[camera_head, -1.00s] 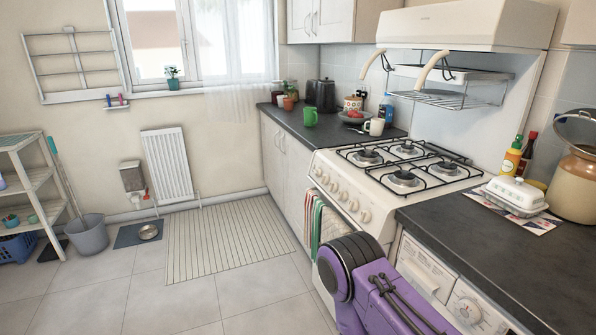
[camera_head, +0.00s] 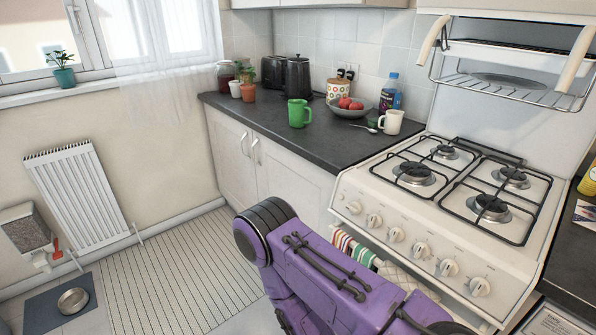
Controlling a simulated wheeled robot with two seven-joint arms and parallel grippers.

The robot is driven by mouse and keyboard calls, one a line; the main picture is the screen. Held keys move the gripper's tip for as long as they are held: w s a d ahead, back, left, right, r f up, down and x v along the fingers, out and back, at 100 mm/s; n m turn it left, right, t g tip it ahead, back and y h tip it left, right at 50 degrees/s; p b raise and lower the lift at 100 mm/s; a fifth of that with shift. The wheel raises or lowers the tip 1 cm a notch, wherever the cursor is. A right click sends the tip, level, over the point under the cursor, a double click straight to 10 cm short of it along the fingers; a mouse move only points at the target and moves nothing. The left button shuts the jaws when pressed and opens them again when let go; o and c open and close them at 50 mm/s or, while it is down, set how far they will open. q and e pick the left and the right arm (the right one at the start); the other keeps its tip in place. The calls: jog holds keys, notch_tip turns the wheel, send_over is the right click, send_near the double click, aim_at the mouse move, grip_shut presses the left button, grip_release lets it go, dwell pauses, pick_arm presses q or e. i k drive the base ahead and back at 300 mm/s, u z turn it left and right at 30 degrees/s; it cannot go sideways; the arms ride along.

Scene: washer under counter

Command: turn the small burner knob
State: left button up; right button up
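The white stove (camera_head: 345,182) stands at the right with a slanted front panel. Several cream knobs run along that panel, from the leftmost knob (camera_head: 353,207) to the rightmost knob (camera_head: 480,287). I cannot tell which knob belongs to the small burner. The back left burner (camera_head: 444,152) looks the smallest. The front left burner (camera_head: 414,173) looks larger. A purple link of my arm is in front of the stove, below the knobs. Neither of my grippers shows in this view.
Striped towels (camera_head: 362,256) hang below the knobs, partly behind my arm. The dark counter (camera_head: 335,147) left of the stove holds a green mug (camera_head: 298,113), a white mug (camera_head: 392,122) and a fruit bowl (camera_head: 349,107). A rack (camera_head: 500,85) hangs above the burners. The ribbed mat (camera_head: 175,275) is clear.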

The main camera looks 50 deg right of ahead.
aim_at(355, 207)
jog(key=i, duration=0.95)
jog(key=z, duration=2.5)
